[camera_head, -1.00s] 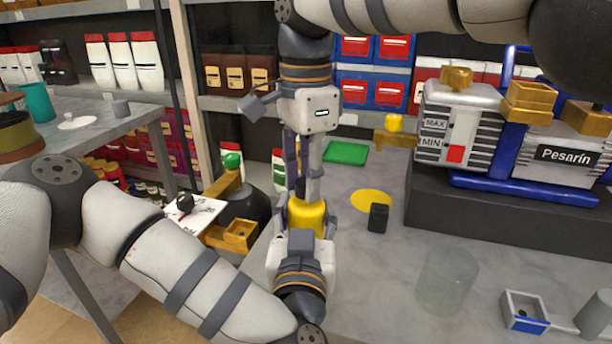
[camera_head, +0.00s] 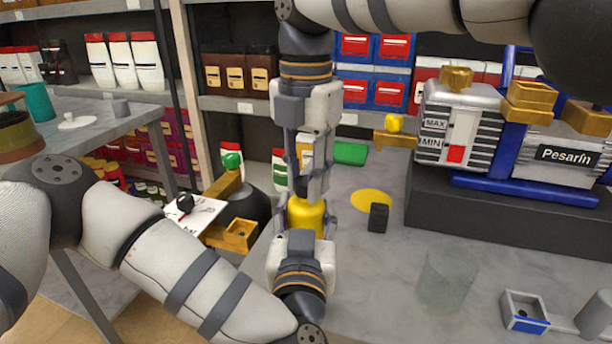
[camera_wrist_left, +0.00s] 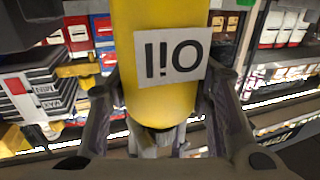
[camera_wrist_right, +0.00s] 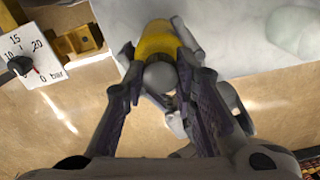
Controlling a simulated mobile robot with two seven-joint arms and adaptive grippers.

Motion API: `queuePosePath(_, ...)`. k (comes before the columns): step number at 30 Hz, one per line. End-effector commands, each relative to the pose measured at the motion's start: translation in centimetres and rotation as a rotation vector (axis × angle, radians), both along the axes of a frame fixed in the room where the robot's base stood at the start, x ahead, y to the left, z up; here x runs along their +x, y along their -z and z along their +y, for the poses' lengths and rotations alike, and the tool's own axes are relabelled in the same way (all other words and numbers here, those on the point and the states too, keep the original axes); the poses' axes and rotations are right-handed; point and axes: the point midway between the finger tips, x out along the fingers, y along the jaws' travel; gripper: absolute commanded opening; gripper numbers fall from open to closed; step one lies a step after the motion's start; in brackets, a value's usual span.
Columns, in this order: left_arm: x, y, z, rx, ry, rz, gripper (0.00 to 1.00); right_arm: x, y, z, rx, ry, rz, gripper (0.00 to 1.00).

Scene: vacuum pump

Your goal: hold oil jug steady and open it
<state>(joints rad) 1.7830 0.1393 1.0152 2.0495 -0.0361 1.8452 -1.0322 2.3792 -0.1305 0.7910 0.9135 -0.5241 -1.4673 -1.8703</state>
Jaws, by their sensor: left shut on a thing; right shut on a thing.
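My left gripper (camera_head: 305,226) comes from the near side and is shut around the jug's body, with a finger on each side. My right gripper (camera_head: 310,187) points straight down from above and is shut on the jug's grey cap (camera_wrist_right: 160,76), which lies between its fingers in the right wrist view. The fingers largely hide the cap in the head view.
A pump (camera_head: 462,125) labelled MAX and MIN stands on a dark block at right. A black piece (camera_head: 378,218) and a clear beaker (camera_head: 446,280) stand right of the jug. A gauge panel (camera_head: 200,215) stands left.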

Motion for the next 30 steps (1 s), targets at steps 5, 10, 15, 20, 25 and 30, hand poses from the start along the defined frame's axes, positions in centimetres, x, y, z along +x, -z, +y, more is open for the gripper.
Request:
queuePosePath(5, 0.01, -0.01, -0.01, -0.001, 0.000, 0.000, 0.00, -0.04, -0.01, -0.01, 0.000, -0.269, 0.002, 0.00)
queuePosePath(10, 0.01, -0.01, -0.01, -0.001, 0.000, 0.000, 0.00, -0.05, -0.01, -0.02, -0.001, -0.262, 0.002, 0.00)
queuePosePath(15, 0.01, -0.01, 0.00, -0.001, 0.000, 0.000, 0.00, -0.05, -0.01, -0.03, -0.001, -0.262, 0.003, 0.00)
queuePosePath(20, 0.01, -0.02, 0.00, -0.001, 0.000, 0.000, 0.00, -0.04, 0.00, -0.02, -0.001, -0.261, 0.002, 0.00)
queuePosePath(25, 0.01, -0.02, 0.00, -0.001, 0.000, 0.000, 0.00, -0.03, -0.18, -0.03, -0.001, -0.261, 0.002, 0.00)
queuePosePath(30, 0.01, -0.02, 0.00, -0.001, 0.000, 0.000, 0.00, 0.01, -0.75, -0.02, -0.001, -0.260, 0.000, 0.00)
